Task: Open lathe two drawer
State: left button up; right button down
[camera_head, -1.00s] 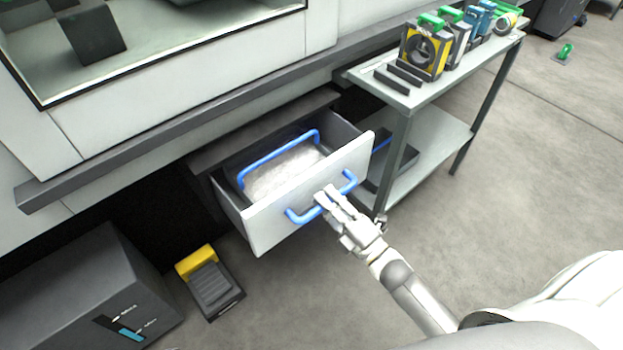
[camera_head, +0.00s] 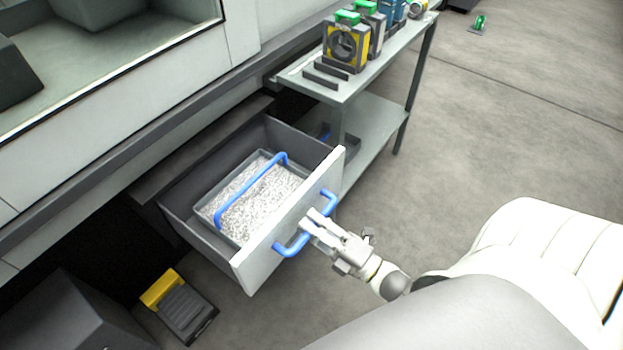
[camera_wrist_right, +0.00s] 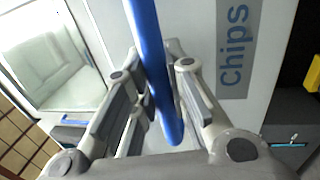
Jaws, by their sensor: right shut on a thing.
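The lathe drawer (camera_head: 258,262) stands pulled out from under the machine, its white front facing me. A blue handle (camera_head: 293,246) is fixed on that front. My right gripper (camera_head: 311,222) is shut on this handle; in the right wrist view the blue bar (camera_wrist_right: 152,70) runs between the fingers, beside the word "Chips" on the drawer front. Inside the drawer sits a grey tray (camera_head: 203,208) with its own blue handle (camera_head: 232,192), filled with pale metal chips (camera_head: 262,205). My left gripper is not in view.
A grey cart (camera_head: 345,95) with several coloured blocks stands right of the drawer, close to it. A black and yellow pedal (camera_head: 180,307) lies on the floor at lower left, near a dark box (camera_head: 70,315). Open floor (camera_head: 480,130) lies to the right.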

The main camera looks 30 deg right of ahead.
jog(key=c, duration=1.4)
grip_release()
jog(key=shift+s, duration=0.1)
jog(key=v, duration=1.1)
jog(key=shift+s+d+f, duration=0.1)
jog(key=shift+s+d, duration=0.05)
jog(key=shift+s, duration=0.25)
